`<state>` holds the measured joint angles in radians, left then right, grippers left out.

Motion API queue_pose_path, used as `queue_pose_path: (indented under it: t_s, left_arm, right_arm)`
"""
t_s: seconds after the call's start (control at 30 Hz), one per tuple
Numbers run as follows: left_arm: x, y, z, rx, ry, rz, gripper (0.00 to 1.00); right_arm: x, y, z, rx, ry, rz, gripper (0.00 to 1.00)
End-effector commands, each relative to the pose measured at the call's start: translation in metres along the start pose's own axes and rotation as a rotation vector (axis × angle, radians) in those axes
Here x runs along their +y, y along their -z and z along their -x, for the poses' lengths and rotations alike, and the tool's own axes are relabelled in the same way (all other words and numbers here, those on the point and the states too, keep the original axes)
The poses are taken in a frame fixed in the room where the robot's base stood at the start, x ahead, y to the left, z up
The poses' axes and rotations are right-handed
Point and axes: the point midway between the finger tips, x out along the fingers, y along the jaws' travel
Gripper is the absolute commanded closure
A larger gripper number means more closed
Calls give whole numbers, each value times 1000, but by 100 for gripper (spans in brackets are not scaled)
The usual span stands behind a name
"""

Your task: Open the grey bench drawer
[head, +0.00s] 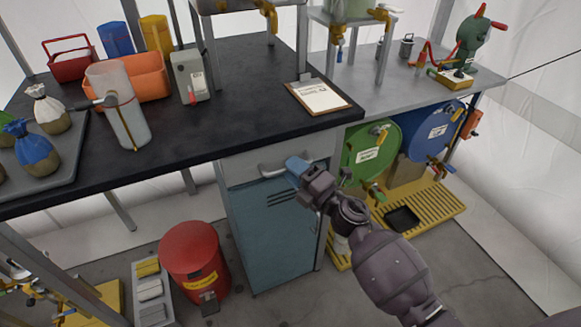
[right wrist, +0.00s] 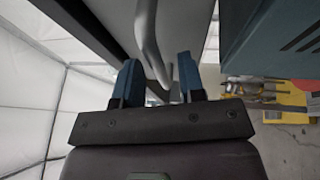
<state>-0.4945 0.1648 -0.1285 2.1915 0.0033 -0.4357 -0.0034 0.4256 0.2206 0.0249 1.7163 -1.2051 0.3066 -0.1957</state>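The grey bench drawer (head: 240,170) is under the black bench top, above a blue-grey cabinet door, and looks shut. Its metal bar handle (head: 270,170) is partly hidden by my right gripper (head: 293,168) in the head view. In the right wrist view, the handle (right wrist: 148,38) runs down between the two blue fingers of the right gripper (right wrist: 158,78). The fingers stand apart with a gap on each side of the bar. The drawer front (right wrist: 188,30) lies just beyond. My left gripper is not in view.
The blue-grey cabinet door (head: 270,230) is below the drawer. A red bin (head: 190,255) stands on the floor to its left. Green (head: 365,155) and blue (head: 430,130) drums lie to the right. A clipboard (head: 318,97) lies on the bench top (head: 240,120).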

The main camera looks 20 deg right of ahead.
Motion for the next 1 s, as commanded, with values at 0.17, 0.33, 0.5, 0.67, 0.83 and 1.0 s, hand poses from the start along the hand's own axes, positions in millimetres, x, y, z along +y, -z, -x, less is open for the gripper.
queue_pose_path:
  t_s: [0.17, 0.33, 0.5, 0.67, 0.83, 1.0]
  left_arm:
    - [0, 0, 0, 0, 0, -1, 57]
    - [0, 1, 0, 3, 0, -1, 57]
    - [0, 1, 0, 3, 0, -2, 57]
    - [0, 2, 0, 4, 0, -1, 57]
    - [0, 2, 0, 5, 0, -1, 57]
    - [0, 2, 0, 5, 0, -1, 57]
  right_arm:
    - [-1, 0, -11, 1, 1, -1, 63]
    - [0, 1, -13, 1, 1, -1, 63]
    - [0, 0, -13, 0, 1, -2, 67]
    - [0, 0, -13, 0, 1, -2, 91]
    - [0, 0, -13, 0, 1, -2, 100]
    - [0, 1, -13, 0, 1, -2, 100]
